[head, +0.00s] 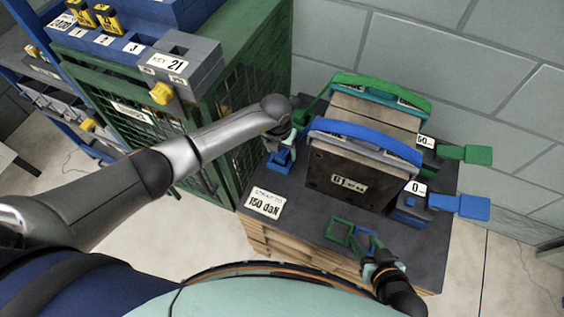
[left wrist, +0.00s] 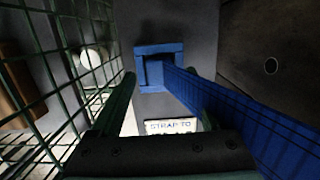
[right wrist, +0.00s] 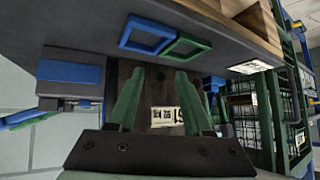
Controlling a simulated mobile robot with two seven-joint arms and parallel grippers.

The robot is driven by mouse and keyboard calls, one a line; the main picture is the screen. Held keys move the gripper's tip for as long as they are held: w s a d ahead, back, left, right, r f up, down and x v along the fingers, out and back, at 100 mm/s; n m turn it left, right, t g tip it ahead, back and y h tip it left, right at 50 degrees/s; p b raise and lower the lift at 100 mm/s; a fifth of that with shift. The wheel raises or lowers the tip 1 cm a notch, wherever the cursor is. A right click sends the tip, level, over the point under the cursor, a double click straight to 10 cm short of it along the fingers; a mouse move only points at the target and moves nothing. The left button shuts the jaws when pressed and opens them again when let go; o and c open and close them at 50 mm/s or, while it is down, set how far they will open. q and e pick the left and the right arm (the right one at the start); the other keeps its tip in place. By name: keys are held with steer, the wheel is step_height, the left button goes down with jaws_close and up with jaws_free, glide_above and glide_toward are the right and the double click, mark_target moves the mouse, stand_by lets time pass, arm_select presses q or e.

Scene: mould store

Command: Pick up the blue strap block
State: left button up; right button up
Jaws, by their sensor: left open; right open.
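A blue block (head: 280,158) sits at the left end of the blue strap (head: 365,137), on the dark top beside the mould. In the left wrist view the blue block (left wrist: 158,66) shows ahead, between and beyond the fingertips, with the strap (left wrist: 235,115) running off to the right. My left gripper (head: 288,137) is open just above it, with nothing between its fingers. My right gripper (head: 368,246) is open and empty near the front edge. The right wrist view shows its spread fingers (right wrist: 157,85).
The mould (head: 348,180) stands under the blue strap; a green strap (head: 380,90) crosses behind. A blue tensioner (head: 410,205) sits at right. A green frame (head: 329,232) and a blue frame (right wrist: 147,33) lie at the front. A green mesh cabinet (head: 235,70) stands close left.

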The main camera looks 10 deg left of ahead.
arm_select(q)
steer(key=shift+w+f+b, duration=0.1)
steer(key=shift+f+b, duration=0.2)
steer(key=shift+f, duration=0.35)
jaws_close()
